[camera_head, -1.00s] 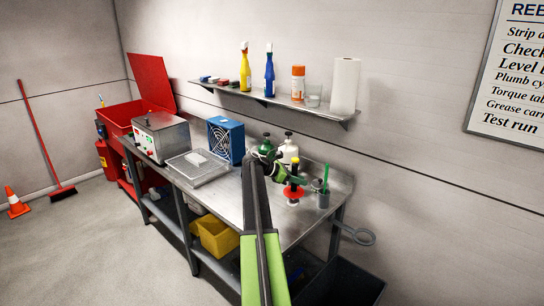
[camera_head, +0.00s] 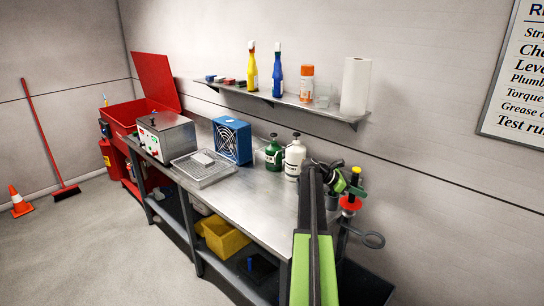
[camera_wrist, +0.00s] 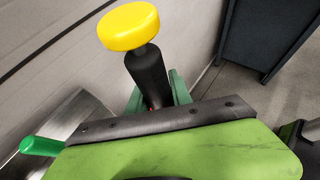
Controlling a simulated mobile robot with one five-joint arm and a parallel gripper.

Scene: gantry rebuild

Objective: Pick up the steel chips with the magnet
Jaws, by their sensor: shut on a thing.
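The magnet is a hand tool with a yellow knob (camera_head: 356,170), a black handle and a red disc (camera_head: 350,203) at its lower end. In the wrist view its yellow knob (camera_wrist: 128,26) and black handle (camera_wrist: 150,78) stand up between the green fingers. My gripper (camera_head: 347,184) is shut on the handle and holds the magnet roughly upright, in the picture at the bench's right end. I cannot tell its height there. I cannot make out any steel chips in either view; my arm hides part of the bench's right end.
A green handle (camera_wrist: 40,146) shows in the wrist view. A ring (camera_head: 373,240) juts out at the right end above a dark bin (camera_head: 368,286).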

